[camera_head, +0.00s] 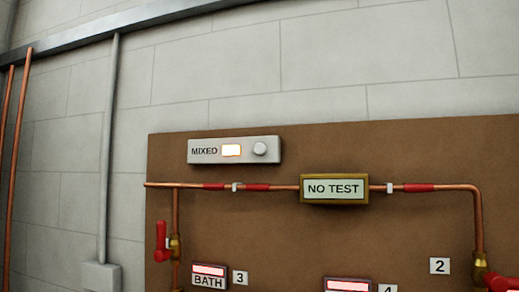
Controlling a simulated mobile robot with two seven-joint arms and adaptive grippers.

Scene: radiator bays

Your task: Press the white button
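A round white button (260,149) sits at the right end of a pale panel (206,144) labelled MIXED. The panel is mounted near the top left of a brown board (400,150). Between the label and the button is a small lit window (232,150), white with an orange edge. Neither of my grippers is in the head view. Nothing covers the button.
A copper pipe (275,188) with red bands runs below the panel through a NO TEST box (334,188). Red-handled valves (162,241) are at left and lower right. Lit displays, including BATH (209,282), line the bottom. A grey conduit (107,150) runs down the left wall.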

